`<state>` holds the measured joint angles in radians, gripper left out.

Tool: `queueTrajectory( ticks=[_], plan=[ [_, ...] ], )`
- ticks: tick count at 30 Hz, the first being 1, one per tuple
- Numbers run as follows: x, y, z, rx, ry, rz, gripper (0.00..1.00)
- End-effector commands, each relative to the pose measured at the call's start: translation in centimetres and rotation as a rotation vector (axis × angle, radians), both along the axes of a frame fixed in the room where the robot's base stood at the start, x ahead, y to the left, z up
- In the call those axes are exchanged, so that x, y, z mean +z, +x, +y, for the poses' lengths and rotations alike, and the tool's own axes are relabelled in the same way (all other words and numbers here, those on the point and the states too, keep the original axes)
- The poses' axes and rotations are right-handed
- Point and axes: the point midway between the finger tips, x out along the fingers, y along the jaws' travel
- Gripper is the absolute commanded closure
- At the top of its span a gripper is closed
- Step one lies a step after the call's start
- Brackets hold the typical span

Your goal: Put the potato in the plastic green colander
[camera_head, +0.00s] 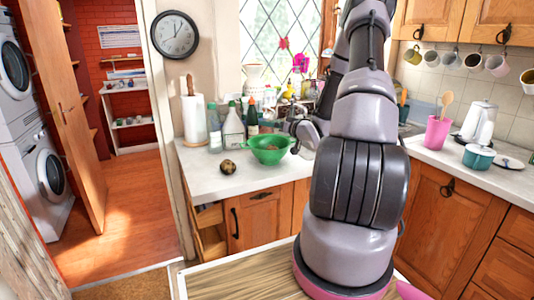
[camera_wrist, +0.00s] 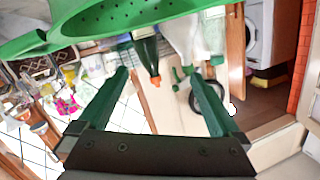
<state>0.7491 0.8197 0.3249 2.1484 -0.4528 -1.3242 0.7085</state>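The potato (camera_head: 228,167), brown and roundish, lies on the white counter in front of and left of the colander. The green plastic colander (camera_head: 268,157) stands upright on the counter, and a small brownish patch shows inside it. The colander's perforated wall (camera_wrist: 120,17) also fills the top of the wrist view. My gripper (camera_head: 297,130) is just right of and behind the colander in the head view. In the wrist view its two fingers (camera_wrist: 156,75) are spread apart with nothing held between them. The potato does not show in the wrist view.
Bottles (camera_head: 233,128) and a paper towel roll (camera_head: 193,112) stand behind the colander. A pink utensil holder (camera_head: 437,133) and a kettle (camera_head: 479,122) stand to the right. The counter around the potato is clear.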

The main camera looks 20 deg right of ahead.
Motion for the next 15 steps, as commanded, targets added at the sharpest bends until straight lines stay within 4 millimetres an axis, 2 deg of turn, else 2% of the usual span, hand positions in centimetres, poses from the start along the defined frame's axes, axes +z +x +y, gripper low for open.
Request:
queueTrajectory(
  ticks=[5,15],
  plan=[
    [0.1,-0.9,-0.4,-0.002,0.001,0.001,0.0],
    [1.1,-7.1,-2.2,-0.004,0.0,0.001,0.0]
  ],
)
